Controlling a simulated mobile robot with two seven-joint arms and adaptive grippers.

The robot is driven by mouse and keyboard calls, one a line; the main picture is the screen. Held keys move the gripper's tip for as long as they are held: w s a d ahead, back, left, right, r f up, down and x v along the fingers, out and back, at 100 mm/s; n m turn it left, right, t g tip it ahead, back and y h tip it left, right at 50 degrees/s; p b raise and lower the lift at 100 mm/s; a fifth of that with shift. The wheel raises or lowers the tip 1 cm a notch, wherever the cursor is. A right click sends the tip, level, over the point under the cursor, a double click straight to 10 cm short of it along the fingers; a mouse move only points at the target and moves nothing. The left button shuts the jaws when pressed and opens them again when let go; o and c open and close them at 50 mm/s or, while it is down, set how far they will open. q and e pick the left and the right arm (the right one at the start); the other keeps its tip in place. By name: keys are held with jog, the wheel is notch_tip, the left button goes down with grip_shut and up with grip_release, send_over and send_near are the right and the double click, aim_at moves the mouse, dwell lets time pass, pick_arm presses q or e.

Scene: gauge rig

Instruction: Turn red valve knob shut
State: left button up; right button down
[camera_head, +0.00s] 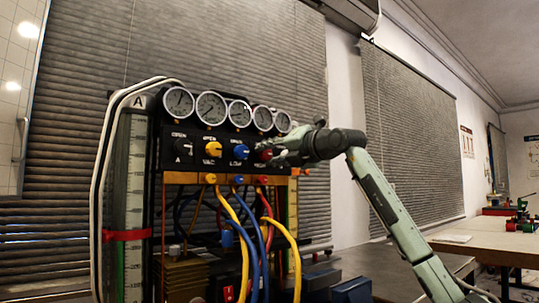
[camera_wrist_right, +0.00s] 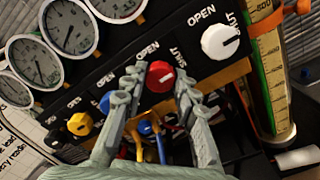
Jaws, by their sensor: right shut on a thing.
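The red valve knob (camera_head: 264,154) is on the black panel below the gauges. In the wrist view the red knob (camera_wrist_right: 160,77) sits between the two fingers of my right gripper (camera_wrist_right: 160,92), one finger on each side. A small white mark on it slants to the right, on the side of the SHUT label; its exact setting is hard to read. My right gripper (camera_head: 276,153) is shut on the red knob and partly covers it in the head view. My left gripper is not in view.
A yellow knob (camera_head: 213,149) and a blue knob (camera_head: 239,152) sit left of the red one. A white knob (camera_wrist_right: 220,41) is close by in the wrist view. Yellow, blue and red hoses hang below. A wooden table (camera_head: 490,235) stands at right.

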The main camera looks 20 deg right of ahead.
jog(key=c, duration=1.4)
grip_release()
jog(key=shift+c, duration=0.2)
jog(key=shift+o, duration=1.4)
jog(key=shift+s, duration=0.1)
jog(key=v, duration=1.2)
